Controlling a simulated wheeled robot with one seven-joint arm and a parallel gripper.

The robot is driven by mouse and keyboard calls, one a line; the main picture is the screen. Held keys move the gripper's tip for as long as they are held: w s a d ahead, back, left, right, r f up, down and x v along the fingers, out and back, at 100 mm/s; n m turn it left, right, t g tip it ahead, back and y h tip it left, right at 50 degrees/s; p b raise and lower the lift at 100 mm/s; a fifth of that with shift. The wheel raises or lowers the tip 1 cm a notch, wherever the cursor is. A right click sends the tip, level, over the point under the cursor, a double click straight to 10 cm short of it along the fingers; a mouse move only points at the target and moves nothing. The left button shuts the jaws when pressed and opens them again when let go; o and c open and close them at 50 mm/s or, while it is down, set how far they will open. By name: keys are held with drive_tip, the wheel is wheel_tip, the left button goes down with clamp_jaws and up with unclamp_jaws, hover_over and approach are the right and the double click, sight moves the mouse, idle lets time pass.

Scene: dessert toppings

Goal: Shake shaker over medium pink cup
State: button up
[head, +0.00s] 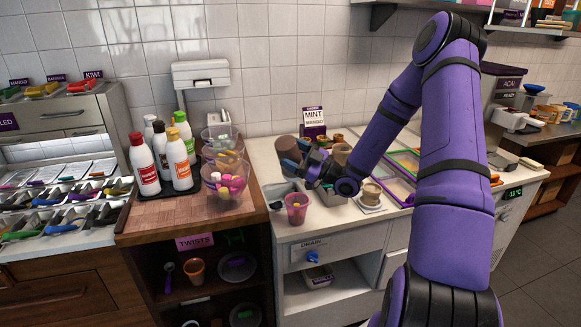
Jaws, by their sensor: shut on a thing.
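The medium pink cup (296,207), translucent, stands upright near the front edge of the white counter. My gripper (293,158) has blue fingertips and is shut on a brown cylinder (287,148), which appears to be the shaker. It is held in the air above and slightly left of the pink cup, apart from it. Its tilt and its openings are too small to tell. Part of it is hidden by the fingers.
Bottles (181,158) and clear bowls (226,179) of coloured pieces stand left on the wooden counter. A brown container (341,153) and a small cup on a white stand (371,193) are right of the gripper. A mint sign (313,117) stands behind.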

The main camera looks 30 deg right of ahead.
sight(293, 137)
drive_tip(key=shift+r, duration=2.7)
wheel_tip(293, 137, down, 8)
drive_tip(key=shift+r, duration=0.1)
drive_tip(key=shift+r, duration=3.95)
